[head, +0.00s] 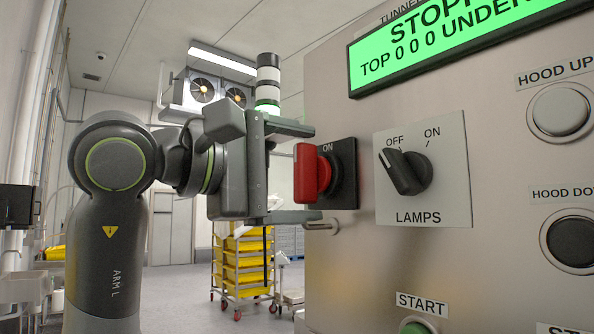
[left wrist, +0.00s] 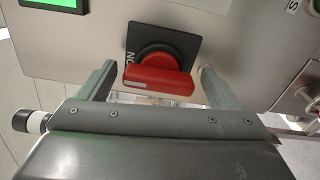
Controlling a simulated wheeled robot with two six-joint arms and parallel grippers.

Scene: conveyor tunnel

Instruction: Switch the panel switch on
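A red rotary handle (head: 308,174) on a black plate (head: 345,170) marked ON is mounted on the steel panel. The handle stands upright in the head view, its upper end toward the ON mark. In the left wrist view the red handle (left wrist: 158,80) lies across the picture, with a pale mark at its ON end. My left gripper (head: 306,172) is open, one finger above and one below the handle. In the left wrist view the gripper (left wrist: 158,82) shows gaps on both sides of the handle. A black LAMPS knob (head: 405,171) points to OFF. My right gripper is not in view.
The panel (head: 500,260) also carries a green display (head: 450,40), HOOD UP (head: 561,109) and HOOD DOWN (head: 574,241) buttons, and a green START button (head: 417,327). A trolley with yellow trays (head: 242,262) stands on the floor behind my left arm.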

